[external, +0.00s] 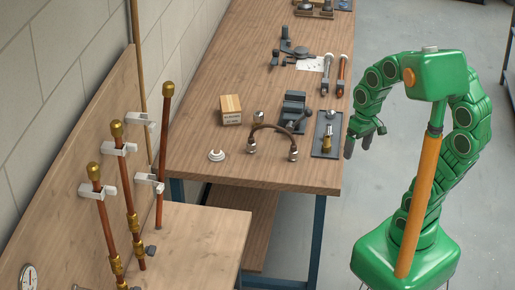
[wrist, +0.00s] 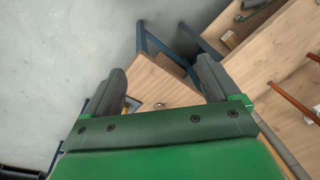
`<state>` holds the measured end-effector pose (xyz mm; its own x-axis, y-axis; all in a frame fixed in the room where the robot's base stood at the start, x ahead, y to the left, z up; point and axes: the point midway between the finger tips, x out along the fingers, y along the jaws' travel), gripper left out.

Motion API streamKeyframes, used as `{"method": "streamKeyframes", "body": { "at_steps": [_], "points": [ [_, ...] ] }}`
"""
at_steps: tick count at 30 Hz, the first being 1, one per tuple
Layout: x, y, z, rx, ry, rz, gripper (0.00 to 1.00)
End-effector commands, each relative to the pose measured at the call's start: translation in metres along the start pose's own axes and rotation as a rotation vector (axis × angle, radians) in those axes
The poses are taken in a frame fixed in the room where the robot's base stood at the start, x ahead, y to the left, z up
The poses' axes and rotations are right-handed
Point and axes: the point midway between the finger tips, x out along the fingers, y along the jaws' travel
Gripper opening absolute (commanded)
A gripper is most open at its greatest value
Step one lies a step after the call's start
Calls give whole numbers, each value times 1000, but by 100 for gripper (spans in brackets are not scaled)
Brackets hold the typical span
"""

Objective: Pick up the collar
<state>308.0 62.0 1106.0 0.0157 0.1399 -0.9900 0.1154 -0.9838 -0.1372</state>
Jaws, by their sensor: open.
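A small white ring-like piece with a raised centre (external: 217,155), which looks like the collar, lies flat near the front left of the wooden workbench (external: 200,178). My gripper (external: 362,142) hangs just off the bench's right edge, well to the right of the white piece. Its dark fingers are apart with nothing between them. In the wrist view my gripper (wrist: 160,85) shows both fingers spread, with a bench corner (wrist: 160,75) beyond them. I cannot make out the white piece in the wrist view.
A curved hose (external: 270,128) stands right of the white piece, and a wooden block (external: 231,110) behind it. A grey tray (external: 327,148) with a brass fitting sits by the right edge. Upright copper pipes (external: 163,150) rise at left. A vise-like tool (external: 292,108) stands mid-bench.

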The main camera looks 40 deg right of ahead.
Motion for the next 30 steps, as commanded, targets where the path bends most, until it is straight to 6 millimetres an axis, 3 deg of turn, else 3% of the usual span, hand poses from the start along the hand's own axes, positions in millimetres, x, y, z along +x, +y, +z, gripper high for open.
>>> {"method": "streamKeyframes", "body": {
  "at_steps": [6,15,24,30],
  "points": [
    [-2,-64,-91,-93,166,-137,89],
    [-14,-149,-204,-138,395,-300,89],
    [-22,-218,-305,-99,606,-409,89],
    [-17,-252,-364,-34,728,-439,89]
  ]
}}
